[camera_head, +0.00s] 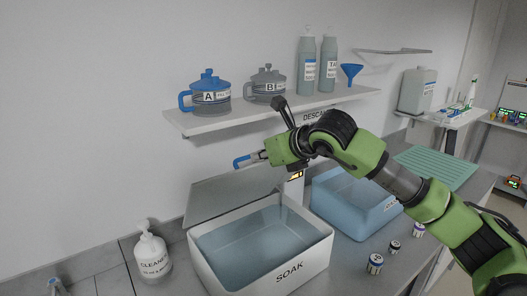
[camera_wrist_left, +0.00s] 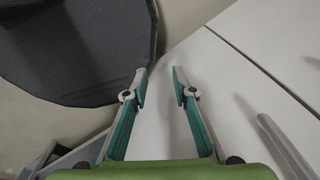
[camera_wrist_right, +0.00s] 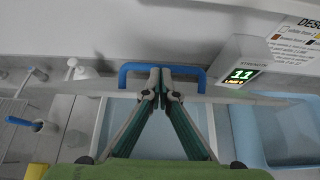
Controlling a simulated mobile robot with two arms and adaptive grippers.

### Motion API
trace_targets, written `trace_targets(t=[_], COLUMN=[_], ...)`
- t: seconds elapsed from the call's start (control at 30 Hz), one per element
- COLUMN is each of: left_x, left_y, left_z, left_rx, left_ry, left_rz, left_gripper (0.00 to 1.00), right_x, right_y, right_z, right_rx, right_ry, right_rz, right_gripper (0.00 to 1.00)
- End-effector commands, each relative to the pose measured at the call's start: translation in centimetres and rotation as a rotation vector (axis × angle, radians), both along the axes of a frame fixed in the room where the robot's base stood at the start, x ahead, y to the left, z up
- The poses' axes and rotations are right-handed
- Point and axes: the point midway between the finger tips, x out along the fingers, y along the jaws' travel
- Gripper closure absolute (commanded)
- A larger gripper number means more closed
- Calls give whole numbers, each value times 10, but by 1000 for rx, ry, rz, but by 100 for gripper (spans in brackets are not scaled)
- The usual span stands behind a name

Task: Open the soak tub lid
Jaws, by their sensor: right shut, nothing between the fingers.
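The soak tub (camera_head: 262,276) is a white box marked SOAK, with bluish liquid inside. Its grey lid (camera_head: 232,196) stands raised and tilted along the back side, so the tub is open. The blue lid handle (camera_head: 241,162) is at the lid's upper edge; it also shows in the right wrist view (camera_wrist_right: 124,76). My right gripper (camera_head: 260,157) is shut and empty at the handle; its fingertips (camera_wrist_right: 160,72) overlap the bar in view, and contact is unclear. My left gripper (camera_wrist_left: 160,72) is open and empty, outside the head view.
A blue-tinted tub (camera_head: 350,208) stands to the right, with small labelled vials (camera_head: 375,264) in front. A cleaner bottle (camera_head: 152,254) stands left. The shelf (camera_head: 190,124) above holds jars A and B, bottles and a funnel.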

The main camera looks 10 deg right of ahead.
Motion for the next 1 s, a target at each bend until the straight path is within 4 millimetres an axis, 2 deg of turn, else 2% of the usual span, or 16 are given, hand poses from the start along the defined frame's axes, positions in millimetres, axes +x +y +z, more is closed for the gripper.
trace_targets(t=[0.3, 0.7, 1.0], left_x=[2, 1, 0], left_y=[-10, -16, -11], left_z=[-2, -9, -9], left_rx=[-12, -18, -12], left_ry=[-2, -1, 0], left_rz=[4, 0, -1], left_gripper=[75, 75, 75], right_x=[3, 50, 56], right_y=[2, 21, 24], right_z=[2, 24, 26], right_rx=[1, 2, 0], right_ry=[-1, 1, 0], right_rz=[1, 0, 1], right_gripper=[100, 100, 100])
